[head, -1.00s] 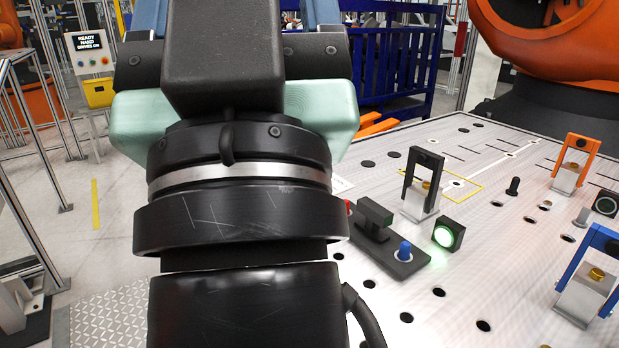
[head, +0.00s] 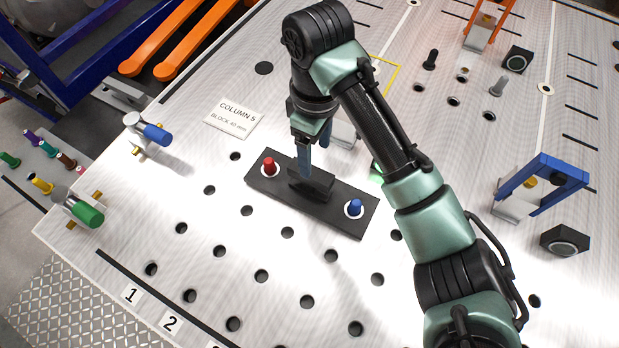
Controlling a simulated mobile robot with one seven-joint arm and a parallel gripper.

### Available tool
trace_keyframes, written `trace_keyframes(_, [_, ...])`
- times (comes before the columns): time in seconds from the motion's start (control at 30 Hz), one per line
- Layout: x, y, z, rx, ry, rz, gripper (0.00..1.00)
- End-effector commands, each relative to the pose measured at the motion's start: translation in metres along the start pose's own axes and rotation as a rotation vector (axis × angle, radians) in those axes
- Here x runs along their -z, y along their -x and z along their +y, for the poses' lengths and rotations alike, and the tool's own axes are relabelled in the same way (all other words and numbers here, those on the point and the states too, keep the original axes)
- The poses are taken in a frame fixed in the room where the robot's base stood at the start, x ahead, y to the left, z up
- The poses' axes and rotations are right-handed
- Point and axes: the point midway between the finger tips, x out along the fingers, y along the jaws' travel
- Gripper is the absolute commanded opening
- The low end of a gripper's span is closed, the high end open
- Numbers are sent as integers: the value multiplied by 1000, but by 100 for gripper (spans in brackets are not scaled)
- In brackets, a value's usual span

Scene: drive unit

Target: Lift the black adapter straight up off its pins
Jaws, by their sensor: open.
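The black adapter (head: 340,209) is a flat dark plate with a raised black grip bar (head: 312,184) at its middle. It lies on the perforated metal table. The far finger is partly hidden, so I cannot tell whether either finger touches the bar.
A blue clamp frame (head: 546,172) and a dark round-lens box (head: 565,241) stand to the right. A block partly hidden behind my arm stands just beyond the adapter. The table in front is clear.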

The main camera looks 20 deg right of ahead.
Motion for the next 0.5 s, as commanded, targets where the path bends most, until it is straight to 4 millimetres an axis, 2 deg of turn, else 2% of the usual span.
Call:
trace_keyframes(0.03, [1,-16,-2,8,-1,1,72])
trace_keyframes(0.1, [2,-32,-2,6,0,3,72])
trace_keyframes(0.23, [3,-54,-2,3,1,4,72])
trace_keyframes(0.5, [4,-70,0,0,0,4,72])
